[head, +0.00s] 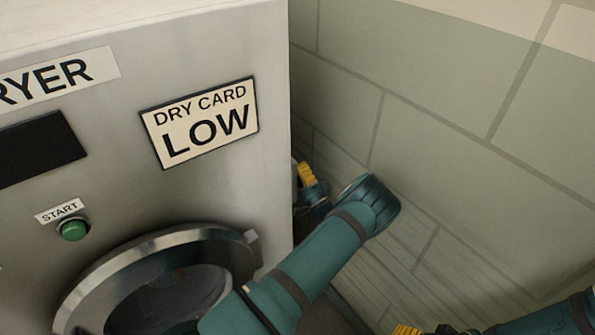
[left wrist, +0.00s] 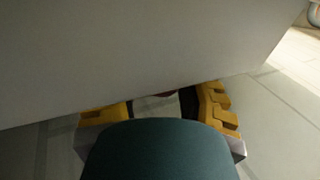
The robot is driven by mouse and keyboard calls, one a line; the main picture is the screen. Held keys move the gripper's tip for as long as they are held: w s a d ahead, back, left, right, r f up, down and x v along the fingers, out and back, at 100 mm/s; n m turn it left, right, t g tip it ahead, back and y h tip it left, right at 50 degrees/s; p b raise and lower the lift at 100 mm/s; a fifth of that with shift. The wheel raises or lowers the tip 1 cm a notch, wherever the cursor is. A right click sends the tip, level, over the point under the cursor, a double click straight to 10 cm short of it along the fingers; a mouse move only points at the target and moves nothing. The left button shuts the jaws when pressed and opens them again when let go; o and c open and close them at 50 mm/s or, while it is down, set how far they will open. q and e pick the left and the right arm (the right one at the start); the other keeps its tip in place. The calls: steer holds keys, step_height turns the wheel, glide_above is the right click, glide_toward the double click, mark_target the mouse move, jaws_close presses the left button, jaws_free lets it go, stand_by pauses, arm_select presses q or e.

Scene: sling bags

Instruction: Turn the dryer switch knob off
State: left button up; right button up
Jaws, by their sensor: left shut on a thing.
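The dryer (head: 235,45) is a grey metal box with its right side close to the wall. My left arm reaches around its right edge, and my left gripper (head: 307,180) is at that side, mostly hidden by the edge and the arm. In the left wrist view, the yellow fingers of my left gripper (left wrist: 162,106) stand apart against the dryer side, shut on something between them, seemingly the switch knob. Only a small dark reddish bit (left wrist: 171,94) shows there; the knob's setting is hidden. My right gripper (head: 407,330) is barely in view at the bottom edge, its jaws cut off.
The dryer front has a "DRY CARD LOW" sign (head: 202,122), a green start button (head: 73,229), a dark panel (head: 38,148) and a round door (head: 135,251). The tiled wall (head: 450,170) leaves a narrow gap beside the dryer, where my left arm is.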

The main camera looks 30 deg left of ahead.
arm_select(q)
steer(key=o, duration=1.2)
steer(key=shift+a, duration=0.1)
steer(key=v, duration=1.2)
